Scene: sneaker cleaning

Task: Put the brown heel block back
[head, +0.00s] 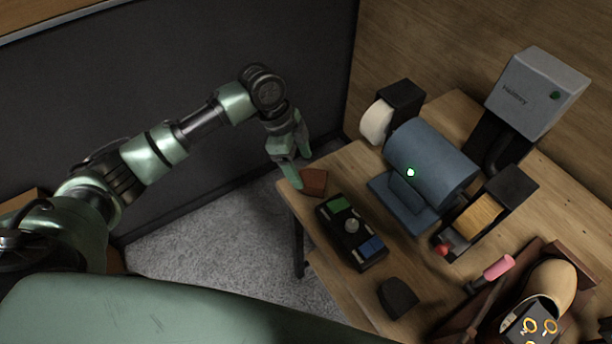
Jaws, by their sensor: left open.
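The brown heel block (314,182) lies on the wooden table near its left corner, as a small reddish-brown block. My left gripper (301,172) is open, with its green fingers pointing down at the block. One finger shows in front of the block's left side and the other behind it. I cannot tell whether the fingers touch the block. My right gripper is not in view.
A black tray (333,238) with green and blue parts lies just right of the block. A blue machine (430,160), a wheel unit (480,214), a dark block (397,298) and a brown box (566,256) with a shoe stand on the table (316,262).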

